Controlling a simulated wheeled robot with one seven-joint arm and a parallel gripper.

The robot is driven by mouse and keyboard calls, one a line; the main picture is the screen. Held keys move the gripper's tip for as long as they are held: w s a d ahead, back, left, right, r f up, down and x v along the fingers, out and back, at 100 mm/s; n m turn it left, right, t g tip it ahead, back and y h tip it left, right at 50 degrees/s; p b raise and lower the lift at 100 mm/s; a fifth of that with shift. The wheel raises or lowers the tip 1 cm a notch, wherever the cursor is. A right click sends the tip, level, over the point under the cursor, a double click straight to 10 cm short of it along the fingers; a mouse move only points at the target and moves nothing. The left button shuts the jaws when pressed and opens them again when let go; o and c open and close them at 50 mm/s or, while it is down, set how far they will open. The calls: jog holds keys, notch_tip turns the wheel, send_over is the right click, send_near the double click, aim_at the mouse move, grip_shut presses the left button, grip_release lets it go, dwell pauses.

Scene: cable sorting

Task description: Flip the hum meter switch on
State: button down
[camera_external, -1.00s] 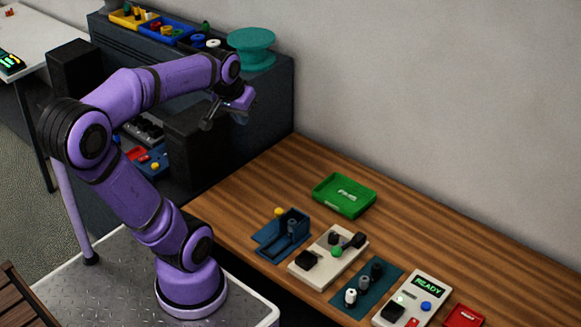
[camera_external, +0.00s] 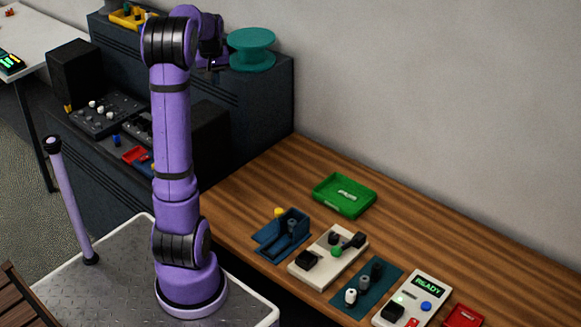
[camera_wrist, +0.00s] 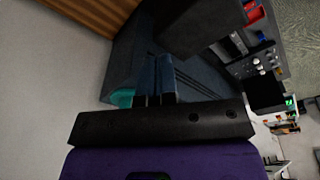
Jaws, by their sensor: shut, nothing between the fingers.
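No label that reads as hum meter is legible, so I cannot tell which device it is. A white device with a lit READY display (camera_external: 428,287) and a blue button stands at the right of the wooden table. A dark panel with several pale knobs (camera_external: 103,110) sits on the dark cabinet; it also shows in the wrist view (camera_wrist: 258,65). A small red and blue unit (camera_external: 137,155) lies in front of it, partly hidden by my arm. My gripper (camera_wrist: 155,62) is shut and empty, held high beside the cabinet; in the external view (camera_external: 211,66) it is mostly hidden behind my arm.
A teal spool (camera_external: 252,50) stands on the cabinet top close to my gripper. Black boxes (camera_external: 73,75) stand on the cabinet's lower level. The wooden table (camera_external: 300,165) holds a green tray (camera_external: 344,195), a beige switch box (camera_external: 329,256) and a blue strip (camera_external: 368,287). Its back side is clear.

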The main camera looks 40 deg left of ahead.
jog(key=s+a+f+n+g, duration=0.1)
jog(key=a+f+n, duration=0.1)
jog(key=a+f, duration=0.5)
jog(key=a+f+n+g, duration=0.1)
jog(key=a+f+n, duration=0.15)
jog(key=a, duration=0.85)
jog(key=n+g+h, duration=0.1)
jog(key=n, duration=0.2)
send_over(141, 159)
jog(key=w, duration=0.2)
notch_tip(141, 159, down, 14)
jog(key=shift+f, duration=0.1)
jog(key=shift+f, duration=0.1)
jog(key=f, duration=0.4)
jog(key=s+f, duration=0.1)
jog(key=f, duration=0.8)
jog(key=shift+s+f, duration=0.35)
jog(key=shift+s, duration=0.05)
